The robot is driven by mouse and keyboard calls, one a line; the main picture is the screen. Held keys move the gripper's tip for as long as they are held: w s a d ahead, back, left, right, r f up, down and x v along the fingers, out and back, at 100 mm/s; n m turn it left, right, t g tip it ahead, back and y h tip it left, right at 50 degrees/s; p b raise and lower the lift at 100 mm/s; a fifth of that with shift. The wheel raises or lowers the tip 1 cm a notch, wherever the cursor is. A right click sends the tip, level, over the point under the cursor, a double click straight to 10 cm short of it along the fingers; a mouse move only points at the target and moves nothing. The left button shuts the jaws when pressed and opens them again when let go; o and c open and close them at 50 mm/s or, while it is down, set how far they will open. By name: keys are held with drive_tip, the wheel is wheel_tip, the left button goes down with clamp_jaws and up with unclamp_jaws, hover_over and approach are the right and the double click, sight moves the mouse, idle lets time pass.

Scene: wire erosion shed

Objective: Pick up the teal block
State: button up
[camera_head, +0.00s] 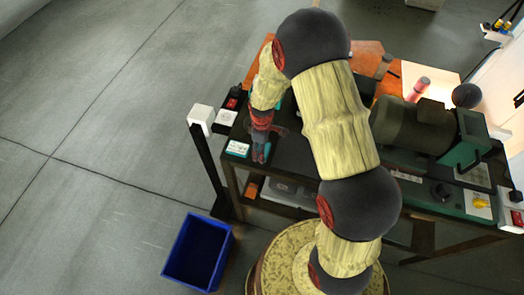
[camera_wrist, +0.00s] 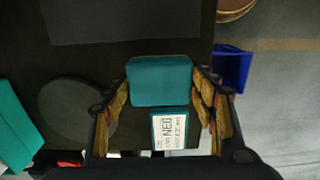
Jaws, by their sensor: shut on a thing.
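The teal block (camera_wrist: 160,80) sits between the two finger pads of my gripper (camera_wrist: 163,92) in the wrist view, and the pads press on its left and right sides. My gripper is shut on it. In the head view my gripper (camera_head: 261,153) points down over the left end of the dark table, with some teal showing at its fingertips. Whether the block touches the tabletop is hard to tell. A smaller teal box with a white printed label (camera_wrist: 168,130) lies beside the block in the wrist view; it also shows in the head view (camera_head: 237,149).
A blue bin (camera_head: 198,252) stands on the floor left of the table. A white-topped post (camera_head: 201,115) rises at the table's left edge. A large green machine (camera_head: 414,126) fills the table's right part. A dark round disc (camera_wrist: 77,108) lies left of my gripper.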

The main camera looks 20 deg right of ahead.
drive_tip(key=shift+c, duration=1.2)
drive_tip(key=shift+r, duration=0.15)
drive_tip(key=shift+r, duration=0.25)
wheel_tip(320, 180, up, 2)
drive_tip(key=shift+w+r, duration=0.1)
drive_tip(key=shift+r, duration=0.05)
drive_tip(key=s+r+b, duration=0.1)
drive_tip(key=s+r, duration=0.9)
drive_tip(key=s, duration=0.4)
drive_tip(key=shift+s, duration=0.1)
drive_tip(key=o, duration=0.8)
drive_tip(key=c, duration=0.5)
